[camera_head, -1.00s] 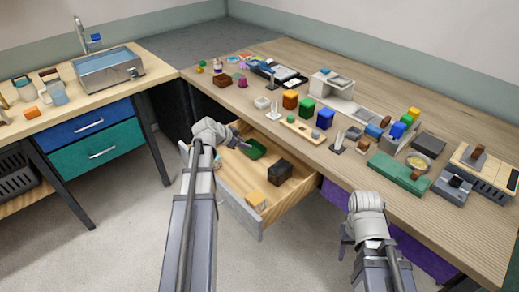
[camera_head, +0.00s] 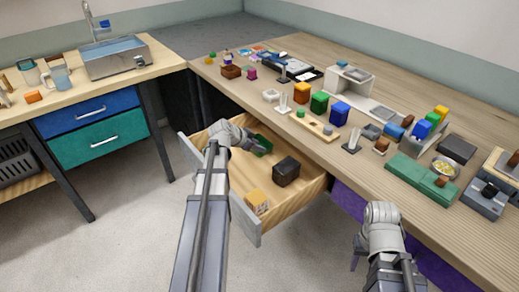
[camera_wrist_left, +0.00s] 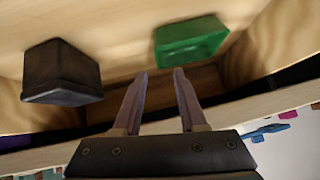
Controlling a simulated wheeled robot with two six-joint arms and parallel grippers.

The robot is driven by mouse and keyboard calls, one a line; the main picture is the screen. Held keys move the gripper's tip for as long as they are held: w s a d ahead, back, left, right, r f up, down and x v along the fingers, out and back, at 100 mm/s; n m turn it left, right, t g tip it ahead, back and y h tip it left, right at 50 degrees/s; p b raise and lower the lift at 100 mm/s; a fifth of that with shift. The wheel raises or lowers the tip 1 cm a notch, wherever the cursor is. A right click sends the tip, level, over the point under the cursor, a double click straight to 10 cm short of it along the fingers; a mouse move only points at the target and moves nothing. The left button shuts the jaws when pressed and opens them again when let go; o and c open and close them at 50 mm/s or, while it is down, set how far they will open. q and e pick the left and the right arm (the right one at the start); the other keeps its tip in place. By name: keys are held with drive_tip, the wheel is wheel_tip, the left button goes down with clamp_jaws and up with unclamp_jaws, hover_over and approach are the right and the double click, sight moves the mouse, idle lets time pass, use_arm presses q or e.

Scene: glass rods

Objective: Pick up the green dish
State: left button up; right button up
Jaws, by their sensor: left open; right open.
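The green dish (camera_head: 263,145) lies in the open wooden drawer (camera_head: 283,205), towards its back left. It also shows in the left wrist view (camera_wrist_left: 190,41), just beyond the fingertips and a little right of them. My left gripper (camera_wrist_left: 161,72) is open and empty, with a clear gap between its fingers. In the head view my left gripper (camera_head: 250,145) is inside the drawer area beside the dish, partly hiding it. My right gripper (camera_head: 359,250) is open, low in front of the workbench and away from the drawer.
The drawer's front panel (camera_head: 245,218) stands in front. The workbench (camera_head: 445,222) above holds coloured blocks, a green case (camera_head: 420,178) and several small items.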

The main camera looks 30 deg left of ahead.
use_arm(q)
drive_tip(key=shift+s+b+x, duration=0.2)
drive_tip(key=shift+b+x, duration=2.6)
drive_tip(key=shift+x, duration=1.1)
drive_tip(key=shift+d+f, duration=0.1)
drive_tip(key=shift+d, duration=0.05)
clamp_jaws()
drive_tip(key=shift+s, duration=0.1)
